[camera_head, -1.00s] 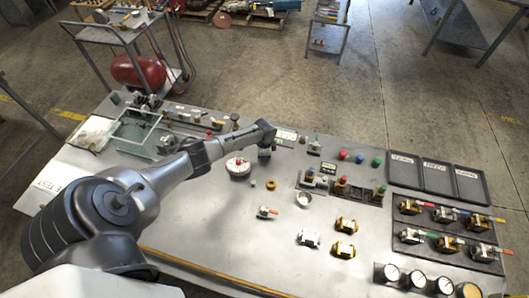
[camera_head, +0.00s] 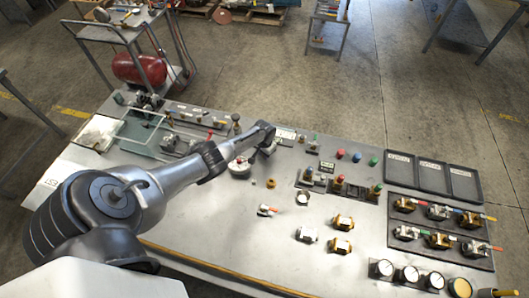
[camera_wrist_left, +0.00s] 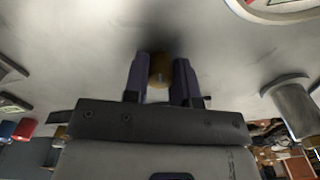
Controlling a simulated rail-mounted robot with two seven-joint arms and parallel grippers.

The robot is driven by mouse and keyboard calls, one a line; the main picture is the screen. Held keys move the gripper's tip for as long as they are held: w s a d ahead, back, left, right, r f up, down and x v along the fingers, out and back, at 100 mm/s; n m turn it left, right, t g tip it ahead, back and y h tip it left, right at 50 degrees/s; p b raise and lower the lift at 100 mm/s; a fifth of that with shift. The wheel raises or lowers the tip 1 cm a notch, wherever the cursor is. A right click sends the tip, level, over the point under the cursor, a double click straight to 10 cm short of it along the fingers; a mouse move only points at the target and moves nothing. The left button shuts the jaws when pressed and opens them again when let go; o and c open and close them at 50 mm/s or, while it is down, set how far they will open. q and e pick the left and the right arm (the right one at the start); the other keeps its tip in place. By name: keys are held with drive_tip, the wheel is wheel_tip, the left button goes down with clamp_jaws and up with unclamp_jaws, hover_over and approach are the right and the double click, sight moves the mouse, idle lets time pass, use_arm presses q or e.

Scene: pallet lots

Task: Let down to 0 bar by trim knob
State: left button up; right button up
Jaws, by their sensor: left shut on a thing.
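My left gripper (camera_head: 267,151) reaches over the grey bench panel from the left, its jaws pointing down. In the left wrist view its two dark fingers (camera_wrist_left: 161,80) are closed around a small round brass-coloured knob (camera_wrist_left: 160,68). The knob's lower part and its contact with the panel are in shadow. In the head view the gripper covers the knob. A white round dial (camera_head: 239,168) lies just left of the gripper, partly hidden by my arm. A dial edge with red marking (camera_wrist_left: 275,8) shows in the wrist view; its reading is not legible. My right gripper is not seen.
A small brass piece (camera_head: 271,183) stands in front of the gripper. Coloured buttons (camera_head: 357,157), black trays (camera_head: 432,177), valves (camera_head: 409,233) and several gauges (camera_head: 410,274) occupy the right side. A grey cylinder (camera_wrist_left: 292,108) stands close by in the wrist view. The front-left panel is mostly clear.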

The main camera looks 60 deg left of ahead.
use_arm(q)
drive_tip(key=shift+r+n, duration=0.1)
drive_tip(key=shift+n, duration=0.5)
drive_tip(key=o, duration=0.9)
drive_tip(key=shift+o, duration=0.2)
drive_tip(key=shift+r+p, duration=0.3)
drive_tip(key=shift+p, duration=0.1)
wheel_tip(320, 180, up, 13)
drive_tip(key=p, duration=0.4)
